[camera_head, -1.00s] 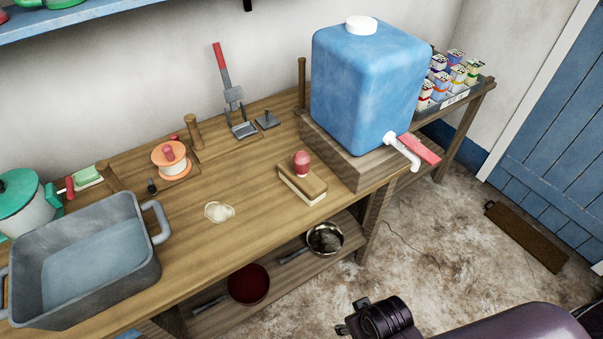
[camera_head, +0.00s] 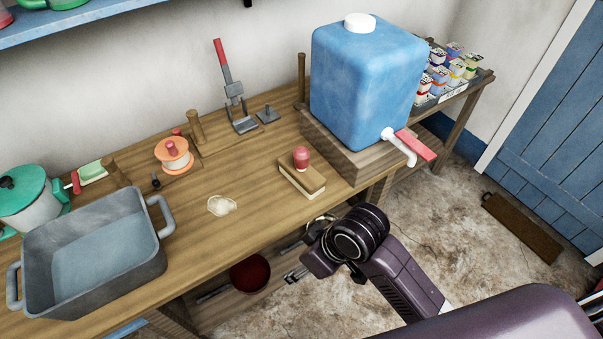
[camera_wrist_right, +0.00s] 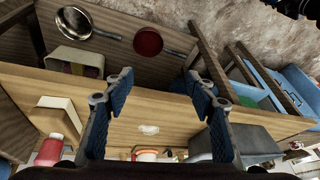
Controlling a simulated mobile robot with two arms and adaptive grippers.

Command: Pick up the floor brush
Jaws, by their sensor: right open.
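The floor brush (camera_head: 304,181), a wooden block with a pale underside and a round red knob on top, stands on the wooden bench near its front edge, left of the blue tank. It also shows at the lower left of the right wrist view (camera_wrist_right: 60,118). My right gripper (camera_head: 293,275) is in front of the bench, nearer the camera than the brush and lower in the picture, apart from it. In the right wrist view its two blue fingers (camera_wrist_right: 158,96) are spread with nothing between them. My left gripper is not in view.
The blue tank (camera_head: 365,85) with its red-handled tap stands right of the brush. A grey basin (camera_head: 100,262) is at the left. A pale patch (camera_head: 221,205) lies on the bench top. A red pan (camera_head: 250,273) sits on the lower shelf.

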